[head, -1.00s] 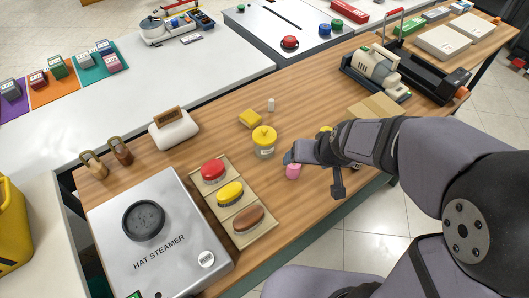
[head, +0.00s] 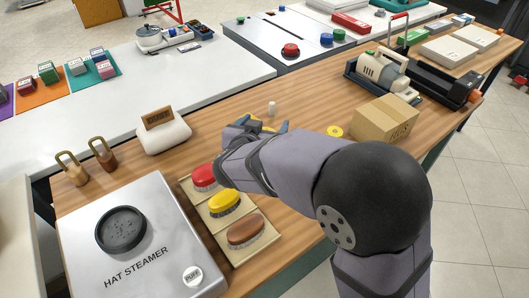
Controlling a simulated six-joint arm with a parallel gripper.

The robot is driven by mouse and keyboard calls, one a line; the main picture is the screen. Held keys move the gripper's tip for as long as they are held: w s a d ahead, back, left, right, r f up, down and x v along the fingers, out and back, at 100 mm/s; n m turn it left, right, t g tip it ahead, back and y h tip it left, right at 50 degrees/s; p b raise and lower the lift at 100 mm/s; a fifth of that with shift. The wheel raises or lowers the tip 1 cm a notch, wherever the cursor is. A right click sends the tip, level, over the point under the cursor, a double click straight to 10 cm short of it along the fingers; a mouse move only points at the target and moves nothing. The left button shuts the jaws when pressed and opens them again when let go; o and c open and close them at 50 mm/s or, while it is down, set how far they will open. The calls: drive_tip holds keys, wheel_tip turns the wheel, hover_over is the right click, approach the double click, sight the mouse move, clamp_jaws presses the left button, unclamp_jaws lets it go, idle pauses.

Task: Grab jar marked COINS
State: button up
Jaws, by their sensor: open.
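The yellow-lidded jar on the wooden counter (head: 300,90) is hidden now behind my arm and gripper. No COINS marking can be read in this view. Contact with the jar cannot be seen.
A tray with red, yellow and brown brushes (head: 247,230) lies beside the hat steamer (head: 128,250). A small white bottle (head: 272,108) stands just behind my gripper. A yellow roll (head: 335,131) and a cardboard box (head: 385,120) are to the right.

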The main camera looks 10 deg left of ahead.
drive_tip(key=shift+f+b, duration=0.45)
drive_tip(key=shift+f, duration=1.5)
wheel_tip(320, 180, down, 4)
drive_tip(key=shift+r+b, duration=0.25)
drive_tip(key=shift+b, duration=0.2)
drive_tip(key=shift+r+x, duration=0.25)
drive_tip(key=shift+x, duration=0.8)
drive_tip(key=shift+w+d+f, duration=0.1)
drive_tip(key=shift+w, duration=0.35)
drive_tip(key=c, duration=1.3)
drive_tip(key=shift+c, duration=0.3)
